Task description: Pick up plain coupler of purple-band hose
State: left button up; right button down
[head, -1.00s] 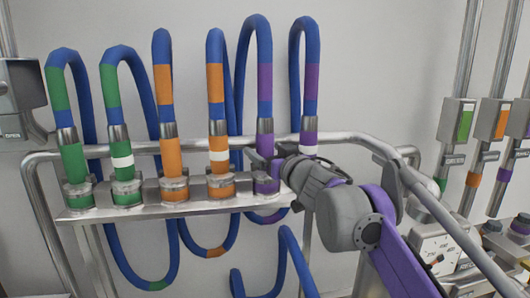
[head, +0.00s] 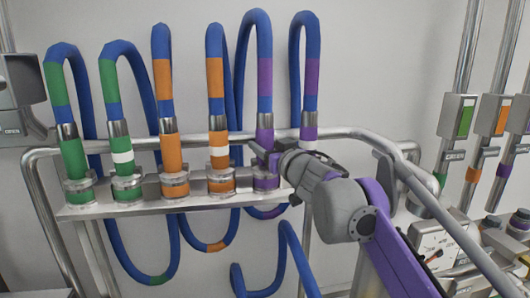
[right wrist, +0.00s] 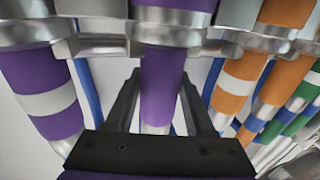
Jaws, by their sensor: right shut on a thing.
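The plain coupler of the purple-band hose (head: 265,142) stands upright at the rack, left of the purple coupler with a white ring (head: 309,145). Its lower end is at a metal socket on the rack shelf. My right gripper (head: 264,156) reaches in from the right and is shut on this plain coupler. In the right wrist view the plain purple coupler (right wrist: 160,88) lies between the two dark fingers (right wrist: 160,80). The white-ringed one (right wrist: 45,100) is at the left there, apart from the fingers. My left gripper is not in view.
Orange couplers (head: 171,155) and green couplers (head: 74,158) stand along the same metal shelf (head: 150,206). A rail (head: 345,132) curves behind my arm. Blue hoses loop above and below the shelf. Panels and pipes with coloured labels (head: 457,120) are at the right.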

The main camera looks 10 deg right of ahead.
aim_at(265, 112)
notch_tip(265, 112, up, 11)
jog(key=shift+r+p, duration=0.2)
jog(key=shift+p, duration=0.35)
notch_tip(265, 112, up, 7)
jog(key=shift+w+f+p, duration=0.1)
jog(key=shift+f+p, duration=0.1)
jog(key=shift+p, duration=0.75)
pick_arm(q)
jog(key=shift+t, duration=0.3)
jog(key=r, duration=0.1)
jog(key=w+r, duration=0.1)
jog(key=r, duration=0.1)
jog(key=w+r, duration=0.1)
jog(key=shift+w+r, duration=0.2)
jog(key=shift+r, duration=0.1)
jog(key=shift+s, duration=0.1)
